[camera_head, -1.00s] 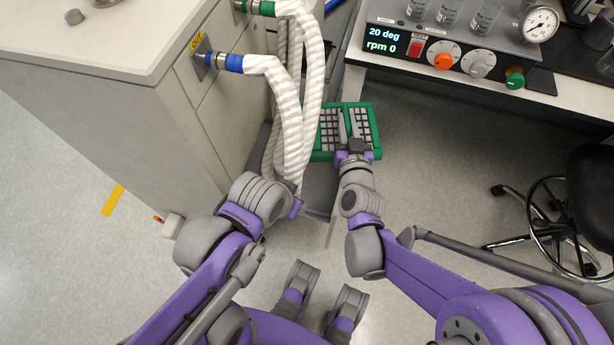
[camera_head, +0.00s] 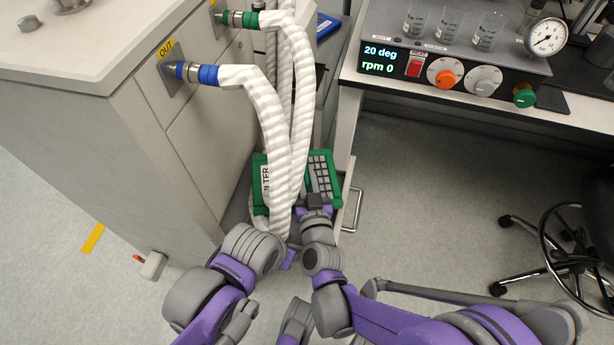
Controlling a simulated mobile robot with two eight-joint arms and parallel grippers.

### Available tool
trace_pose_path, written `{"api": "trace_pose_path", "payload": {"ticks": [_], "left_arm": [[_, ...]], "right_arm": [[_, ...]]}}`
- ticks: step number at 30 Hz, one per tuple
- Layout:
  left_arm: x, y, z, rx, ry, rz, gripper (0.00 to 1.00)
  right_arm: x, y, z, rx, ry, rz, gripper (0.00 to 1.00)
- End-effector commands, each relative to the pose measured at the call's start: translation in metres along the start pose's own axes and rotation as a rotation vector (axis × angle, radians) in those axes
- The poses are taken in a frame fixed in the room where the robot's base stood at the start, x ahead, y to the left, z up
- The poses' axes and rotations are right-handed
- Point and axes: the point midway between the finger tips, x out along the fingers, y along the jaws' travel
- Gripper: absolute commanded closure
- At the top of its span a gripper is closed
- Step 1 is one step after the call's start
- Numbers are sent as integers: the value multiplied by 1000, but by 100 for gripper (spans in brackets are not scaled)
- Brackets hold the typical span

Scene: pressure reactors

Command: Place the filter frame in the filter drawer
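The filter frame (camera_head: 322,178) is a green rectangular frame with a pale grid, below the bench corner and partly behind the white hoses. My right gripper (camera_head: 317,192) reaches up to its near side and appears to grip it; the fingertips are partly hidden. A green part with a white label reading partly "FILTER" (camera_head: 265,185) shows left of the hoses; I cannot tell whether it belongs to the frame or the filter drawer. My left arm bends up beside the cabinet, and its gripper is hidden around the foot of the hoses.
Thick white hoses (camera_head: 262,110) hang from the cabinet (camera_head: 120,170) and cross in front of the green parts. A metal handle (camera_head: 356,208) shows right of the frame. The bench (camera_head: 440,98) carries a control unit. A wheeled stool (camera_head: 565,250) stands right; floor between is clear.

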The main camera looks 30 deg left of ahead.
Motion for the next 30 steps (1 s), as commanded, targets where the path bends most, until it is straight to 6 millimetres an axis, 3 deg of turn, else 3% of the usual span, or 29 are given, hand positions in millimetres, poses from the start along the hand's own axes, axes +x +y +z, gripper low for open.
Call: {"api": "trace_pose_path", "payload": {"ticks": [23,24,28,30], "left_arm": [[9,0,2,0,-2,0,50],[8,0,2,0,-2,0,50],[8,0,2,0,-2,0,50],[8,0,2,0,-2,0,50]], "right_arm": [[1,2,15,0,0,0,100],[1,2,15,0,0,0,73],[1,2,15,0,0,0,50],[1,2,15,0,0,0,50]]}}
